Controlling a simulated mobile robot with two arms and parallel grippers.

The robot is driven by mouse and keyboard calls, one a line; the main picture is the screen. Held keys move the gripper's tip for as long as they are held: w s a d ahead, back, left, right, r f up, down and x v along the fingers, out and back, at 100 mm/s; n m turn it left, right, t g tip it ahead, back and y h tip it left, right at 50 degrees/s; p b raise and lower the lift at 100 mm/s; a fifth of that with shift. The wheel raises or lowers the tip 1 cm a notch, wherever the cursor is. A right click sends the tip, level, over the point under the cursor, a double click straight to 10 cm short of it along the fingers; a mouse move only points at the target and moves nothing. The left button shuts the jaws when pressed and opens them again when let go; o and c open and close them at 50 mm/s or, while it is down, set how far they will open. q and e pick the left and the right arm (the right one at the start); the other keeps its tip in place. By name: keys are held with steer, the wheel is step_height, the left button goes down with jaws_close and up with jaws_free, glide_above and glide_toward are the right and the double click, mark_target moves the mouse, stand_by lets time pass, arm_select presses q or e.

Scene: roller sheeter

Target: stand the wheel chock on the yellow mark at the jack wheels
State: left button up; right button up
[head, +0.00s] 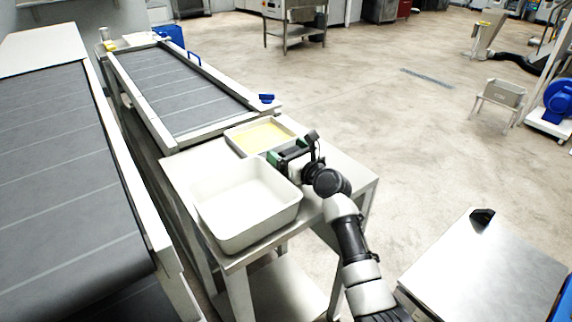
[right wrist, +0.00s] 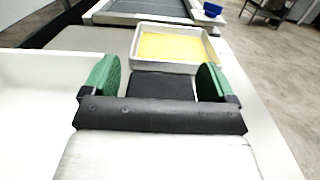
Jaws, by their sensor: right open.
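My right gripper (head: 287,152) is open over the steel table, beside the white bin and near the shallow tray. In the right wrist view its green fingers (right wrist: 158,70) stand wide apart. A flat black block (right wrist: 160,86) shows between them; I cannot tell whether it is the wheel chock or part of my gripper. A small black wedge-shaped object (head: 482,218), which may be the chock, is at the far edge of a steel top at the lower right, well away from my gripper. I cannot make out a yellow floor mark or the jack wheels. My left gripper is not in view.
A deep white bin (head: 246,238) and a shallow tray (head: 232,137) with a yellow layer sit on the steel table (head: 345,170). The tray also shows in the right wrist view (right wrist: 214,57). Conveyor belts (head: 185,95) run at the left. The floor (head: 400,130) at right is mostly open.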

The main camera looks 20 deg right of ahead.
steer(key=c, duration=1.1)
steer(key=shift+r, duration=0.1)
steer(key=c, duration=0.3)
steer(key=shift+r, duration=0.1)
